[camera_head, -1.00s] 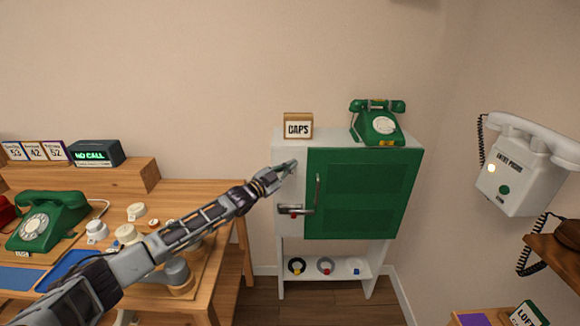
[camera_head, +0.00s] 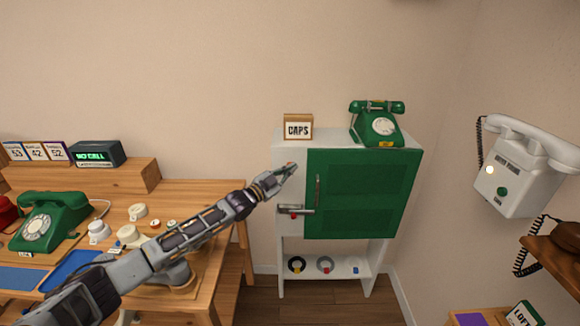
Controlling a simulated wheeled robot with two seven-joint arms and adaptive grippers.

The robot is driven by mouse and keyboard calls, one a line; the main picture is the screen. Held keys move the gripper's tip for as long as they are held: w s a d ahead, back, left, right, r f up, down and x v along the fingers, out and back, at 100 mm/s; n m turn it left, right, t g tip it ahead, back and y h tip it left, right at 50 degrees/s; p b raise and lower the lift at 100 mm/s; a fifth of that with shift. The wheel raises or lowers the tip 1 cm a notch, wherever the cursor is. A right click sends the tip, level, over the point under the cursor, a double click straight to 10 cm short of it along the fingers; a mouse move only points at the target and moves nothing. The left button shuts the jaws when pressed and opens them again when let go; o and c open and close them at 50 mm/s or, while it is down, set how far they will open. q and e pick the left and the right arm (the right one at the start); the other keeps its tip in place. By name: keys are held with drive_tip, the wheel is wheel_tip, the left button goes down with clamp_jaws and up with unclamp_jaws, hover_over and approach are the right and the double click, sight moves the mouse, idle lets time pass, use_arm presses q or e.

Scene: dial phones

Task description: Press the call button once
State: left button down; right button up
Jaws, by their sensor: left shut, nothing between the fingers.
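A white wall phone labelled ENTRY PHONE (camera_head: 522,165) hangs on the right wall. A round green button (camera_head: 502,191) sits on its front, with small unreadable lettering below and a pale round spot (camera_head: 490,169) at its left. I cannot tell for certain that this green button is the call button. A dark display (camera_head: 95,153) on the desk shelf reads NO CALL in green. My left gripper (camera_head: 292,168) is shut and empty, in front of the cabinet's white left panel, well left of the wall phone. My right gripper is out of view.
A white cabinet (camera_head: 288,158) with a green door (camera_head: 370,190) and a metal handle stands in the middle. A green dial phone (camera_head: 378,124) and a CAPS sign (camera_head: 298,127) are on top. The wooden desk (camera_head: 205,190) at left holds another green phone (camera_head: 48,222) and several caps.

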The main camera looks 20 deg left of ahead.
use_arm(q)
drive_tip(key=shift+s+d+p, duration=0.25)
drive_tip(key=shift+s+p, duration=0.4)
drive_tip(key=shift+s, duration=0.15)
drive_tip(key=shift+s+d+p, duration=0.2)
drive_tip(key=shift+s+p, duration=0.5)
drive_tip(key=shift+s, duration=0.1)
drive_tip(key=shift+s+d+p, duration=0.25)
drive_tip(key=shift+s+p, duration=0.4)
drive_tip(key=shift+s, duration=0.15)
